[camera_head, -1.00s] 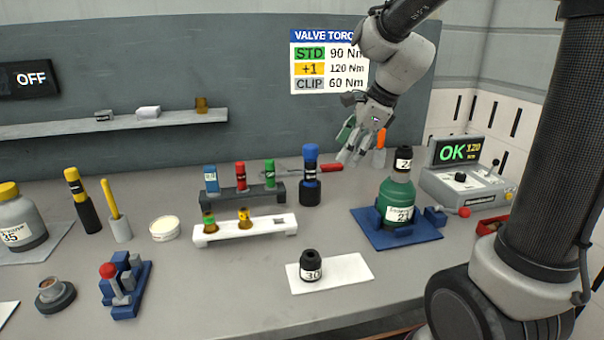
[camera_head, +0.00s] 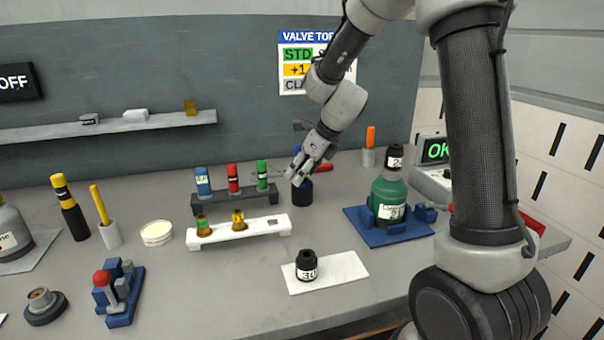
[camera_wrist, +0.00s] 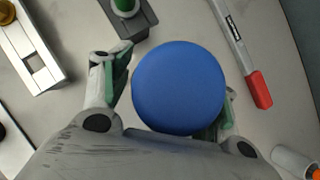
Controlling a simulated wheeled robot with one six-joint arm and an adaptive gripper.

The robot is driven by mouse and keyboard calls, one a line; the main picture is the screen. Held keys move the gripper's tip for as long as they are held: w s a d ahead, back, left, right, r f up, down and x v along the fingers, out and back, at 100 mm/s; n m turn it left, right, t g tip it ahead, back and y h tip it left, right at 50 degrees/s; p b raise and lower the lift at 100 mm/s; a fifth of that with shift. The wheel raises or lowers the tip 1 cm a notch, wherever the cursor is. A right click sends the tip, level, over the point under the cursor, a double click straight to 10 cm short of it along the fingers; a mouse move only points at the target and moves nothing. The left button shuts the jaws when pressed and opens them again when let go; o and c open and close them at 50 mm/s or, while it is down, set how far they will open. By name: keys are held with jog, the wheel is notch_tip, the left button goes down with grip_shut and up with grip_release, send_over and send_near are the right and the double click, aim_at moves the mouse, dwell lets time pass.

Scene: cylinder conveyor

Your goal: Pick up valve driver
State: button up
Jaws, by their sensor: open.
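The valve driver appears to be the tool with the round blue top (camera_wrist: 180,88), which stands upright in a black holder (camera_head: 302,194) at the back middle of the bench. In the head view my gripper (camera_head: 302,173) hides most of its blue part. In the wrist view my gripper (camera_wrist: 172,82) is open, with one finger on each side of the blue top. The blue top fills the middle of that view. I cannot tell whether the fingers touch it.
A dark rack (camera_head: 220,205) with blue, red and green vials stands left of the holder. A white rack (camera_head: 255,228) is in front. A red-handled tool (camera_wrist: 258,90) lies behind. A green bottle (camera_head: 390,192) sits on a blue base (camera_head: 372,236) to the right.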

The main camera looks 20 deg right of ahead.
grip_shut()
jog(key=shift+r, duration=0.15)
